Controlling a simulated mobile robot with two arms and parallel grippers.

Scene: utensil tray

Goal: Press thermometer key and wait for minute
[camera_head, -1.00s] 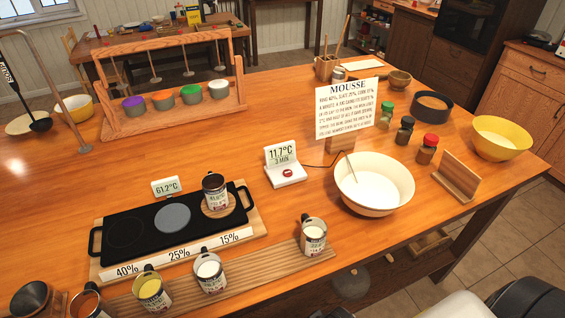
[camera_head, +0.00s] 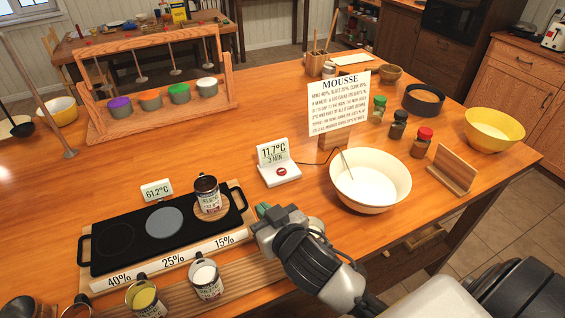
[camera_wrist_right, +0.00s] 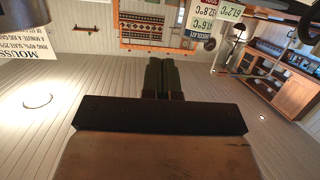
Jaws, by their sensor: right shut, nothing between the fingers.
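The white thermometer (camera_head: 283,178) stands in the middle of the table in the head view, its display reading 11.7°C and 3 MIN. Its red key (camera_head: 281,171) sits on the base below the display. A cable runs from it toward the cream bowl (camera_head: 370,182), where a thin probe stands in white contents. My right gripper (camera_head: 263,211) is in front of and below the thermometer, apart from the key. Its dark green fingers (camera_wrist_right: 162,78) are together and empty in the right wrist view. My left gripper is not in view.
The recipe card (camera_head: 338,105) stands behind the bowl. Spice jars (camera_head: 397,124) stand to its right.

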